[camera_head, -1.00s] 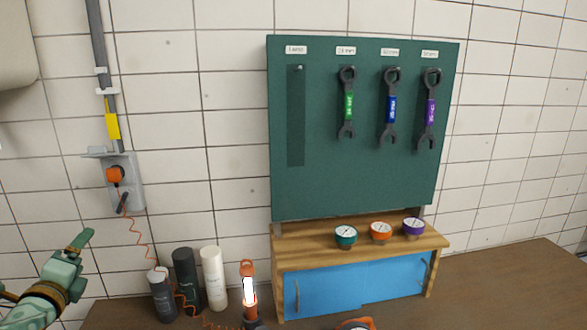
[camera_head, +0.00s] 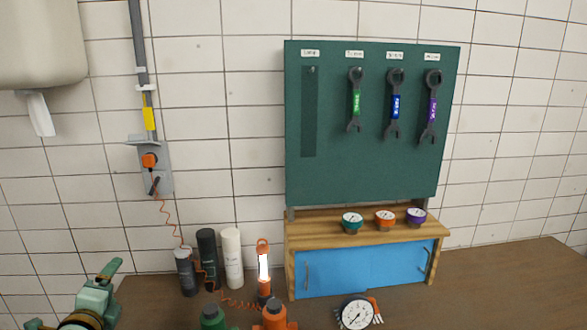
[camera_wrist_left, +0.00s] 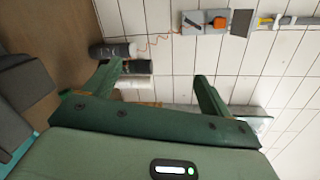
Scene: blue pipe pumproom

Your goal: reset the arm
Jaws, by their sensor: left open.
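My left gripper (camera_head: 102,283) is at the lower left of the head view, green and only partly in the picture. In the left wrist view, my left gripper (camera_wrist_left: 155,85) shows two green fingers spread wide apart. I see nothing held between them. Beyond the fingers in that view are dark and white cylinders and the tiled wall. My right gripper does not show in either view.
A bench (camera_head: 488,283) carries a wooden cabinet (camera_head: 438,240) with several gauges, cylinders (camera_head: 233,258), a lit orange lamp (camera_head: 263,270) and a white gauge (camera_head: 356,313). A green board (camera_head: 335,175) holds three wrenches. A socket (camera_head: 157,180) with an orange cord is on the left wall.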

